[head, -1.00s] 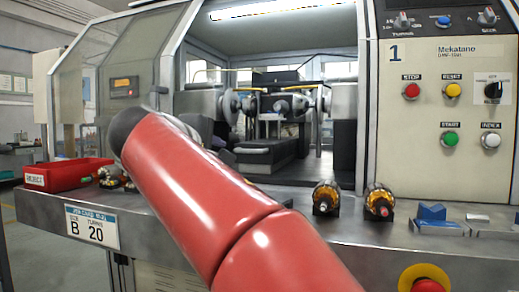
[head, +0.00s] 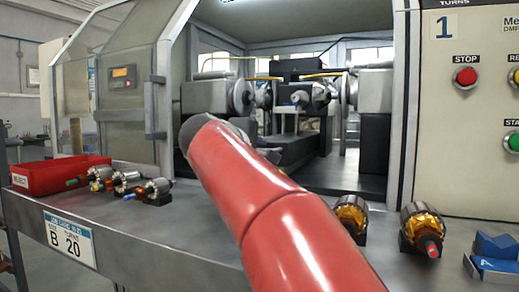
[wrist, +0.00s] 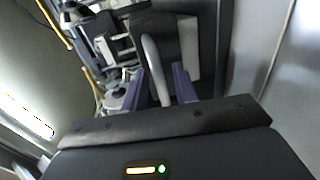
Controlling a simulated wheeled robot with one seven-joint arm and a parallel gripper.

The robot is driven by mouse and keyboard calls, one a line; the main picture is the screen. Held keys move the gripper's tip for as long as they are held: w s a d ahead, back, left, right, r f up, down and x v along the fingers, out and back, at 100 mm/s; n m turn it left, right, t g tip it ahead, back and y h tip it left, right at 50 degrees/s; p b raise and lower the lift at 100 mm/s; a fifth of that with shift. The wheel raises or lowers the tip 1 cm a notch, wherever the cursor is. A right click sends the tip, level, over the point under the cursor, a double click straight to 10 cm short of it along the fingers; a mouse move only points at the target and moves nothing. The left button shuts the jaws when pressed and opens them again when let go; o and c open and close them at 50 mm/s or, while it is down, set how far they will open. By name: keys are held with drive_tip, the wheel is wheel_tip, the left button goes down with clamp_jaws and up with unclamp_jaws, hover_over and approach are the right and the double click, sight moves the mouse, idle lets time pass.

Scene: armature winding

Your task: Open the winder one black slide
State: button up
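The black slide (head: 300,150) of winder one lies low inside the open machine bay in the head view, partly hidden behind my red arm. In the wrist view, my gripper (wrist: 160,88) has two purple fingers standing apart. A pale grey curved bar, which looks like a handle (wrist: 152,60), shows between them. I cannot tell whether the fingers touch it. A dark block (wrist: 204,75) lies just beyond the right finger.
A metal ledge (head: 130,225) runs along the front. It carries a red reject bin (head: 50,178), several armatures (head: 155,190) at left and two (head: 424,232) at right. The clear door (head: 125,90) stands left of the opening. The control panel (head: 470,140) is at right.

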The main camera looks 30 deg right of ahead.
drive_tip(key=shift+w+d, duration=0.2)
drive_tip(key=shift+d, duration=0.15)
clamp_jaws()
drive_tip(key=shift+a+f, duration=0.1)
drive_tip(key=shift+a, duration=0.05)
